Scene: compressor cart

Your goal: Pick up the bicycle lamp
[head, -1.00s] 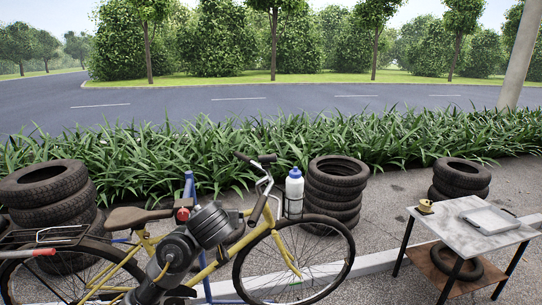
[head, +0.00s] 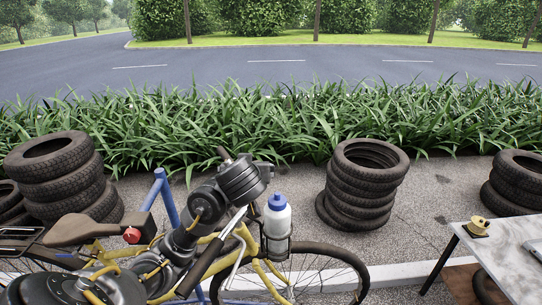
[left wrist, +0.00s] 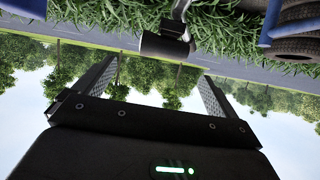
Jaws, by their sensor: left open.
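The yellow bicycle (head: 262,272) stands across the front of the head view. I cannot pick out its lamp there with certainty; my left arm hides part of the handlebar. In the left wrist view, which is upside down, a short black cylinder (left wrist: 165,47) hangs on a chrome part. It may be the lamp or a handlebar part; I cannot tell which. My left gripper (left wrist: 158,72) is open, its two fingers wide apart with nothing between them. In the head view the wrist is above the handlebar and the fingers are not clearly visible. My right gripper is not in view.
A white bottle (head: 277,222) with a blue cap is close right of my left wrist. A blue stand post (head: 160,200) rises left of it. Tyre stacks (head: 365,180) stand behind on the pavement. A table (head: 495,250) with a small yellowish object (head: 478,225) is at right.

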